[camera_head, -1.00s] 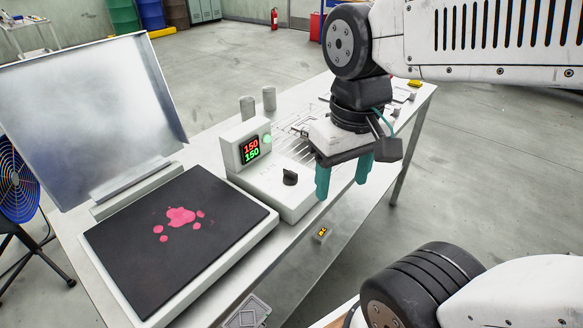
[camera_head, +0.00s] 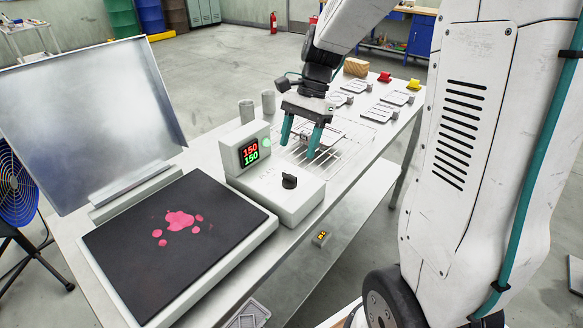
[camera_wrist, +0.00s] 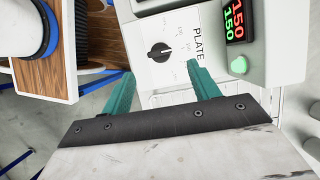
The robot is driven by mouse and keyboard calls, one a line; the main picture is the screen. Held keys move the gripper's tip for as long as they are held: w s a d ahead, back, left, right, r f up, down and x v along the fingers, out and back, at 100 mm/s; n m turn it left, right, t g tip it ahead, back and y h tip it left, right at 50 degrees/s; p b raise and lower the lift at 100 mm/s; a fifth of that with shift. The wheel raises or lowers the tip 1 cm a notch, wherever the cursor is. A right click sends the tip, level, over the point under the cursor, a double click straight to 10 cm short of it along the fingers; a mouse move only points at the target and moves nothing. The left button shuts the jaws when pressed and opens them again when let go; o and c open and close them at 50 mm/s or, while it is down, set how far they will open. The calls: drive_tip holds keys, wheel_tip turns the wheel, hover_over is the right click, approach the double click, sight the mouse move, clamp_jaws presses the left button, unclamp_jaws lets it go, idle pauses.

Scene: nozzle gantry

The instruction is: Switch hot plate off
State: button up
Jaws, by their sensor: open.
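The hot plate is a black slab (camera_head: 215,220) in a pale frame with its metal lid (camera_head: 85,115) raised. Its control box (camera_head: 270,200) shows a red 150 over a green 150 on the display (camera_head: 249,151), beside a lit green light (camera_head: 266,142). A black rotary knob (camera_head: 289,181) sits on the box's flat top; in the wrist view the knob (camera_wrist: 160,52) shows near the "PLATE" lettering. My gripper (camera_head: 298,148) is open and empty, fingers down, over the wire rack behind the box, apart from the knob. The wrist view shows both fingers (camera_wrist: 160,75).
Pink spots (camera_head: 179,222) lie on the black slab. Two grey cylinders (camera_head: 268,102) stand behind the display. The wire rack (camera_head: 335,150) lies beyond the box, with small trays (camera_head: 380,112), a wooden block (camera_head: 356,67) and red and yellow items farther along the table.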

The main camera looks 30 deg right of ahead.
sight(290, 174)
drive_tip(key=x, duration=0.7)
drive_tip(key=shift+f, duration=0.1)
drive_tip(key=c, duration=1)
